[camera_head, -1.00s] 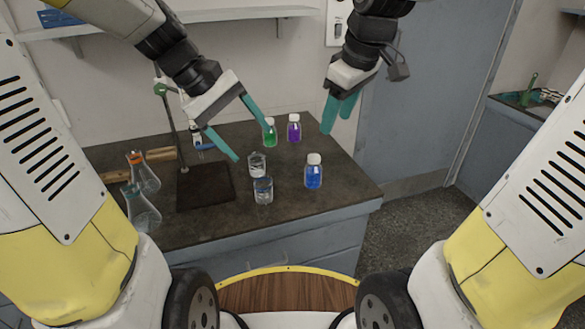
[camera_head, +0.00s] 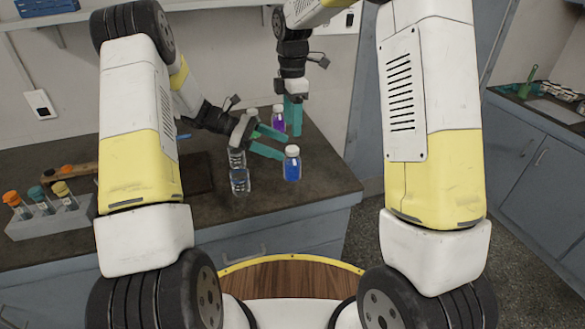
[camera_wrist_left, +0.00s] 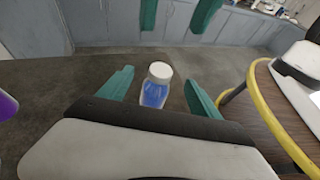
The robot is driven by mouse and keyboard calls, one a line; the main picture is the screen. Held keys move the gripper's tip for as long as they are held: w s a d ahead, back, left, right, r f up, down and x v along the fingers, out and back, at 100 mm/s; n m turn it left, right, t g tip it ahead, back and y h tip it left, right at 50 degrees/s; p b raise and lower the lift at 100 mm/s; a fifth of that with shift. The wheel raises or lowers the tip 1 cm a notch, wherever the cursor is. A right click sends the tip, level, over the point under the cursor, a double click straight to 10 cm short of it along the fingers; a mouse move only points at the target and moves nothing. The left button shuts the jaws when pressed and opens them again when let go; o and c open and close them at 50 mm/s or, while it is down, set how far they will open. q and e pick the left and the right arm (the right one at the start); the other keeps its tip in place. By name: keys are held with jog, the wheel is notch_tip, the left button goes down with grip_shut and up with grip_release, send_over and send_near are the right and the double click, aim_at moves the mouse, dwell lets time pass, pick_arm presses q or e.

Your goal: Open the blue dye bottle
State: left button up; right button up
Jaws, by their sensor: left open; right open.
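The blue dye bottle (camera_head: 292,170) stands upright on the dark bench near its right end, with its white cap on. My left gripper (camera_head: 285,147) is open and level, with its fingers reaching toward the bottle from the left. In the left wrist view the blue bottle (camera_wrist_left: 155,94) stands between the two spread teal fingers, with a gap on each side. My right gripper (camera_head: 293,117) is above and behind the bottle, pointing down; it is open and empty. Its teal fingers also show at the top of the left wrist view (camera_wrist_left: 180,16).
A purple bottle (camera_head: 279,126) stands behind my left gripper. A rack (camera_head: 50,222) with several capped tubes is at the bench's left. The bench's front right corner is clear.

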pick_arm(q)
send_near(300, 168)
jog(key=shift+w+d+f, duration=0.2)
jog(key=shift+d+f, duration=0.3)
jog(key=shift+d, duration=0.05)
jog(key=shift+w+d+f, duration=0.2)
jog(key=shift+d+f, duration=0.3)
jog(key=shift+d, duration=0.05)
jog(key=x, duration=0.5)
jog(key=shift+d, duration=0.4)
jog(key=shift+x, duration=0.8)
grip_shut()
